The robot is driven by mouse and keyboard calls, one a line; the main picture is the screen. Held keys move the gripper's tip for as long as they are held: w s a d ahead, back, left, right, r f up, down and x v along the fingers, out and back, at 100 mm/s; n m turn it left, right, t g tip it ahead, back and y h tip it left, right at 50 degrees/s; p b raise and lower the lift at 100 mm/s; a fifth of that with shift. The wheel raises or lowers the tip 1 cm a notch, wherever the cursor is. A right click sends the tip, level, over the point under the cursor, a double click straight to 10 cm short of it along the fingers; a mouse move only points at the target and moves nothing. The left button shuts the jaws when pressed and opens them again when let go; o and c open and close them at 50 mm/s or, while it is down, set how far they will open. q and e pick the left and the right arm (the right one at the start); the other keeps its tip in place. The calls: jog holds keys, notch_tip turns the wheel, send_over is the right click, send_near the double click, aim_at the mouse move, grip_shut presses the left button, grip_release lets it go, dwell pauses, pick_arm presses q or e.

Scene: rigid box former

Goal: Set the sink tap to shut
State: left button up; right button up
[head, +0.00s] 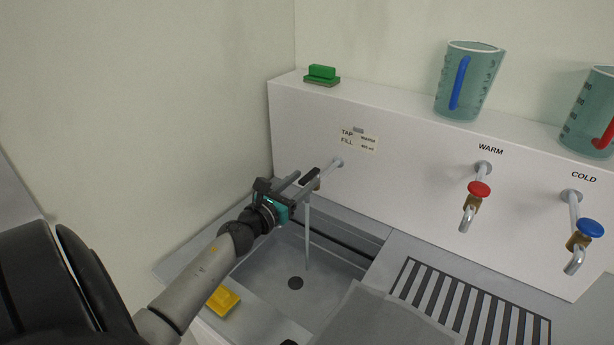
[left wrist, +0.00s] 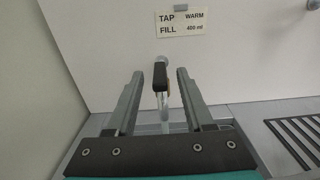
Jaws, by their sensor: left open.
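The sink tap (head: 338,162) comes out of the white panel above the basin, and a thin pale stream (head: 307,240) runs down from it into the sink (head: 336,271). In the left wrist view the tap's black lever (left wrist: 160,77) points towards the camera. My left gripper (head: 305,178) is at the tap, open, with one finger on each side of the lever. In the left wrist view gaps show between the lever and both fingers (left wrist: 160,98). The gripper hides part of the tap in the head view. My right gripper is not in view.
A label (head: 358,140) reads TAP WARM, FILL 400 ml. Warm (head: 479,189) and cold (head: 591,228) taps are to the right. Jugs with blue (head: 481,85) and red handles (head: 590,110) and a green block (head: 321,73) stand on the ledge. A yellow block (head: 223,300) lies by the sink.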

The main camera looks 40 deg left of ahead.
aim_at(309, 176)
pick_arm(q)
jog(key=shift+w+a, duration=0.1)
jog(key=shift+w, duration=1.1)
grip_shut()
